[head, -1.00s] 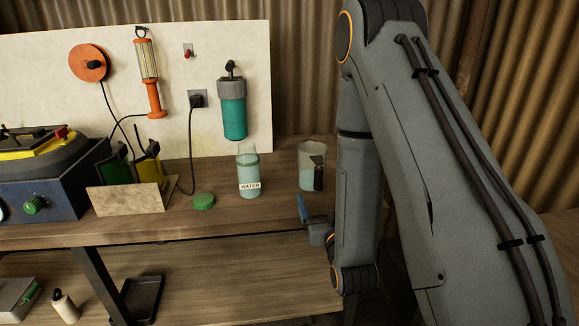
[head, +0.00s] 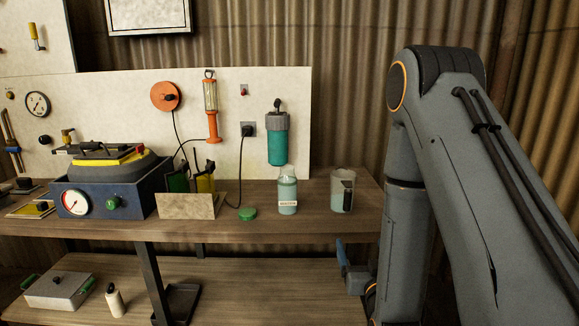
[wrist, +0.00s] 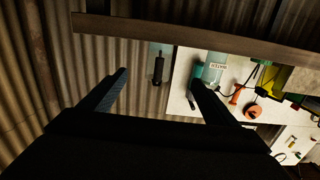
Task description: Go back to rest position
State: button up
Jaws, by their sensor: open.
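My gripper (head: 348,270) is at the right end of the bench, below the bench top's edge and apart from the things on it. In the wrist view my gripper (wrist: 160,88) shows two fingers spread apart with nothing between them. My grey arm (head: 410,200) fills the right side of the head view. A glass water bottle (head: 287,192) and a beaker (head: 342,190) with pale liquid and a dark handle stand upright on the bench. A green cap (head: 248,214) lies left of the bottle.
The wooden bench (head: 320,232) has a lower shelf (head: 240,300). A blue blast pot unit (head: 110,190) with a gauge stands at the left. A white case (head: 60,290) and a small white bottle (head: 115,300) rest on the shelf. Corrugated wall (head: 350,90) is behind.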

jog(key=s+r+g, duration=0.1)
jog(key=s+g, duration=1.6)
jog(key=s, duration=0.6)
jog(key=shift+s, duration=0.15)
